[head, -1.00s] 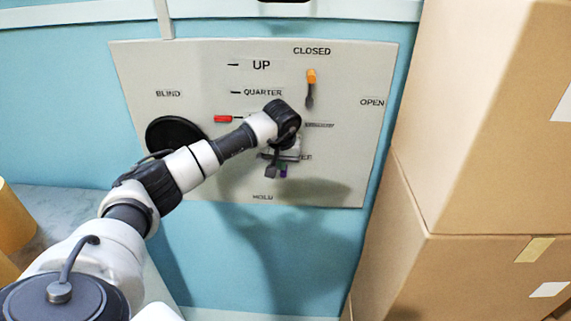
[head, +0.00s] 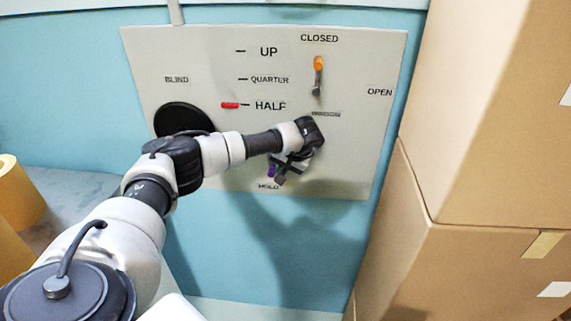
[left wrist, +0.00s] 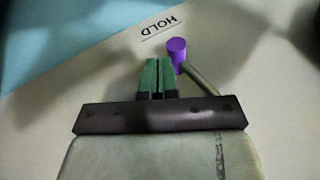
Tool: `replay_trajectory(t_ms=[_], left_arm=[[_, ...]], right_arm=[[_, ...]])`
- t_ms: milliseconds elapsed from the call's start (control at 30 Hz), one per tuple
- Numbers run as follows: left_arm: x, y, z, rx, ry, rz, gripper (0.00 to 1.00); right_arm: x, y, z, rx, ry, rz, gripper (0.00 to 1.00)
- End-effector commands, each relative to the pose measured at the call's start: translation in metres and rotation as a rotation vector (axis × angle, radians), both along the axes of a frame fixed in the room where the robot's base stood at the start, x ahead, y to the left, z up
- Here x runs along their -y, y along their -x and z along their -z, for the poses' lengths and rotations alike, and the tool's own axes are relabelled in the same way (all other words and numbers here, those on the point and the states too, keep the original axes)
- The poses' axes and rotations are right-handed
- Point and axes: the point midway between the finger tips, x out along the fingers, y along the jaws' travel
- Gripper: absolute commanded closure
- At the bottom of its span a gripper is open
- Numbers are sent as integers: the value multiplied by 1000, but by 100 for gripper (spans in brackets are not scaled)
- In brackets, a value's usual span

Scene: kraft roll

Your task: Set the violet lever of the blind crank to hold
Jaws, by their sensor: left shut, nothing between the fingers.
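The violet lever has a violet knob that shows small beside my gripper, just above the HOLD label (head: 268,186) in the head view. In the left wrist view the violet knob (left wrist: 177,48) stands on a thin shaft (left wrist: 203,80), with the HOLD label (left wrist: 161,27) close by. My left gripper (head: 280,178) is shut and empty at the panel, just right of the knob in the head view. Its green fingertips (left wrist: 157,66) are right beside the knob in the wrist view; I cannot tell whether they touch. My wrist hides the lever's pivot in the head view. My right gripper is out of view.
The grey panel (head: 215,60) carries an orange-tipped lever (head: 318,64) below CLOSED, a red marker (head: 230,105) at HALF and a black round part (head: 183,118). Cardboard boxes (head: 490,130) stand close on the right.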

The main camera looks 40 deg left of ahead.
Motion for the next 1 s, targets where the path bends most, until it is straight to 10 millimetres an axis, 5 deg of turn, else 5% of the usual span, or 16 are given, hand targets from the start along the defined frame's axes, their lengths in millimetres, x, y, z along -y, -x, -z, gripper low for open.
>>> replay_trajectory(t_ms=[1000], left_arm=[[-14,8,12,-88,-145,-1,100]], right_arm=[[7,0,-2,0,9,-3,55]])
